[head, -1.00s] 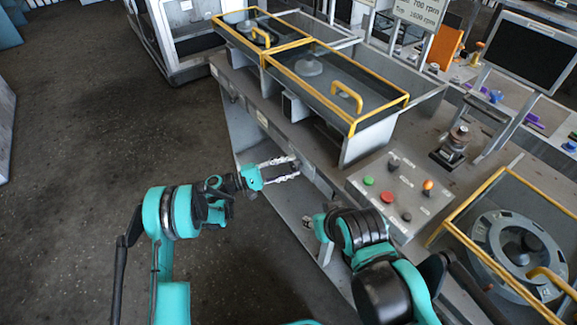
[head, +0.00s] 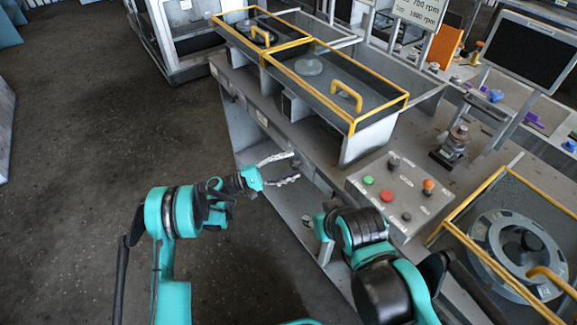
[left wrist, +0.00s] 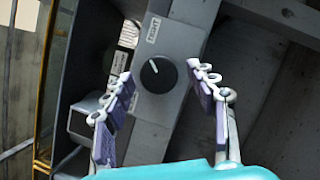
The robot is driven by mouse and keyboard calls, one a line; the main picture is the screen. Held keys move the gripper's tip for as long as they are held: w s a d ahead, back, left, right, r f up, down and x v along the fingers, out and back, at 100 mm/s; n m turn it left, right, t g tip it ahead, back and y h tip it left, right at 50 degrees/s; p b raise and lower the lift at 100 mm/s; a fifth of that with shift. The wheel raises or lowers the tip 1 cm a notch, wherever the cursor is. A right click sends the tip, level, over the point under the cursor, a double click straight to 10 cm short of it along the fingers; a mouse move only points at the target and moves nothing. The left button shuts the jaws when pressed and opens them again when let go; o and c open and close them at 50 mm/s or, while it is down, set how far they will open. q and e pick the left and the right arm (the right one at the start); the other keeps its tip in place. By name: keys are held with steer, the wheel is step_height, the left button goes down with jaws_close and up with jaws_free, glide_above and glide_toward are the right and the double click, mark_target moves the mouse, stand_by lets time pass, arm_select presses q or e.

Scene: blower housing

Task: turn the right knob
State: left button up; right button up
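The right knob (left wrist: 158,76) is round and black with a white pointer mark. It sits on a grey box (left wrist: 172,42) with a label reading RIGHT (left wrist: 153,29) above it in the left wrist view. The pointer mark is near the top of the knob, slightly to the left. My left gripper (left wrist: 160,72) is open, one finger on each side of the knob in that view, with nothing between them. I cannot tell the remaining distance. In the head view my left gripper (head: 295,167) is at the bench's front side; the knob cannot be made out there. My right gripper is mostly hidden by its arm.
The grey bench (head: 308,140) carries yellow-framed trays (head: 352,125) and a button panel (head: 367,195). A second, smaller box (left wrist: 83,118) is left of the knob's box in the wrist view. Open floor (head: 80,150) lies left of the bench.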

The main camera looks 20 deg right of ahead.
arm_select(q)
steer(key=shift+a, duration=0.1)
steer(key=a+f, duration=0.2)
steer(key=a, duration=0.9)
steer(key=shift+a+f, duration=0.15)
steer(key=shift+a, duration=0.15)
